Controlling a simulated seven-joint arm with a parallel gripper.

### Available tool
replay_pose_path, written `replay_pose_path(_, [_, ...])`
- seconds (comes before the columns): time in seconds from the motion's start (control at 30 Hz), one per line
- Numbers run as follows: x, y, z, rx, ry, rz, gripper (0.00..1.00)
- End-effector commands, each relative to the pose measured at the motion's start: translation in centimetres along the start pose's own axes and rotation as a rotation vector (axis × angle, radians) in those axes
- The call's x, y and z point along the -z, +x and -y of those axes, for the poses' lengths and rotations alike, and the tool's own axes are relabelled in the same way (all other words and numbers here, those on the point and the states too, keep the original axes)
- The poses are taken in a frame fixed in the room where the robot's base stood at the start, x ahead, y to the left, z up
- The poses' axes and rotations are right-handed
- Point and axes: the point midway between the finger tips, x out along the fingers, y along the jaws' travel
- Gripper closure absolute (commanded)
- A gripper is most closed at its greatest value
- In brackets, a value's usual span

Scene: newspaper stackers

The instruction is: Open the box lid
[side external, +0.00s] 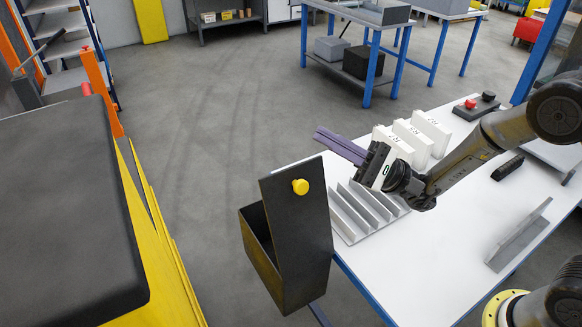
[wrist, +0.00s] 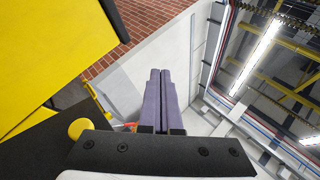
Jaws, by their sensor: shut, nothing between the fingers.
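A black box (side external: 287,284) stands beside the white table's left edge in the side view. Its lid (side external: 298,221) is raised and steeply tilted, and part of the dark opening shows to its left. A yellow knob (side external: 300,186) sits near the lid's upper edge. The lid (wrist: 35,147) and knob (wrist: 80,128) also show at the lower left of the wrist view. My gripper (side external: 318,135) has purple fingers pressed together, empty, above and to the right of the knob in the side view. The closed fingers (wrist: 160,74) point forward in the wrist view. The gripper appears apart from the lid.
A grey slotted rack (side external: 368,212) and white newspaper-like blocks (side external: 412,140) stand on the white table (side external: 420,285) near my arm. A grey angled stand (side external: 517,236) is at the right. A large black-and-yellow machine (side external: 70,210) fills the left. Open floor lies between.

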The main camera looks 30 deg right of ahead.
Motion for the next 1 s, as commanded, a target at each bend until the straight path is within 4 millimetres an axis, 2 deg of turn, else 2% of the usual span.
replay_pose_path(0.27, [1.6, 3.0, 2.1, -0.080, 0.010, 0.150, 1.00])
replay_pose_path(0.5, [4.9, 5.1, 4.4, -0.262, 0.009, 0.340, 1.00])
replay_pose_path(0.67, [7.9, 4.6, 5.4, -0.427, -0.005, 0.430, 1.00])
replay_pose_path(1.0, [12.8, 1.6, 6.3, -0.690, -0.034, 0.483, 1.00])
